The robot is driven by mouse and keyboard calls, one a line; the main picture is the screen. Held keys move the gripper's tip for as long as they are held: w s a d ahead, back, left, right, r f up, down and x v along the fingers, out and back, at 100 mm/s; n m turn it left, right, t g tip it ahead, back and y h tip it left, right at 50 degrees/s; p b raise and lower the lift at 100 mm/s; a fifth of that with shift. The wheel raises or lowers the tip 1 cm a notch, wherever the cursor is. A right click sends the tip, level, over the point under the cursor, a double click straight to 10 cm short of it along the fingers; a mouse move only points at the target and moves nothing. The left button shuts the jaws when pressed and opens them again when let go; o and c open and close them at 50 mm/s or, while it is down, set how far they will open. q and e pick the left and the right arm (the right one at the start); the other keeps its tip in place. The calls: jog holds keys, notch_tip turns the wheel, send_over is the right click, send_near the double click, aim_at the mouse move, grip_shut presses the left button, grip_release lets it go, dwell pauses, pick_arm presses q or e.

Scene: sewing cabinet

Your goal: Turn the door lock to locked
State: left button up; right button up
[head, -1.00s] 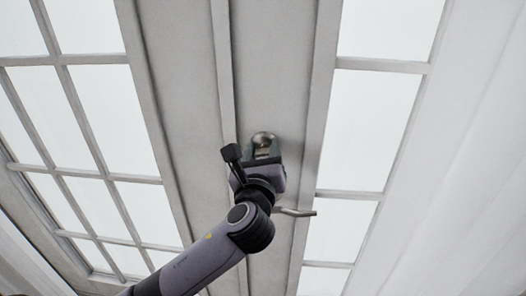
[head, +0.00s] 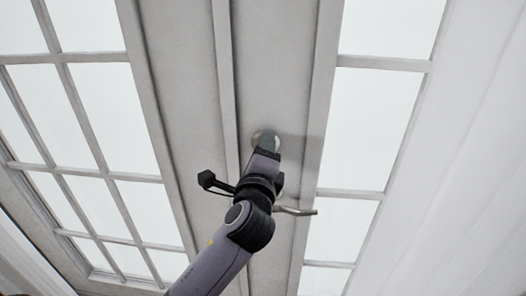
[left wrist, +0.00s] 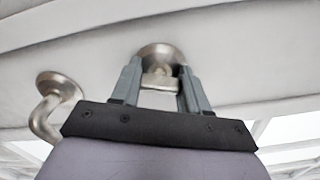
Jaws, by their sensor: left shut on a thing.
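The door lock (head: 264,136) is a round silver fitting on the grey door stile, mostly hidden behind my gripper in the head view. In the left wrist view its round base (left wrist: 162,52) and protruding thumb turn (left wrist: 160,82) show between the two grey fingers. My left gripper (head: 265,146) reaches up to the lock and is shut on the thumb turn; it also shows in the left wrist view (left wrist: 159,76). The turn lies crosswise between the fingers in that view. My right gripper is not in view.
A silver lever handle (head: 297,211) sticks out just below the lock, close to my wrist; it shows at the left in the wrist view (left wrist: 46,115). Glazed door panes (head: 374,130) flank the stiles. A white curtain (head: 462,160) hangs at the right.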

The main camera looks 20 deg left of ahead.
pick_arm(q)
jog(key=shift+f+n+b, duration=0.15)
jog(key=shift+n+b, duration=0.2)
jog(key=shift+n, duration=1.65)
jog(key=o, duration=1.1)
jog(key=shift+c, duration=0.2)
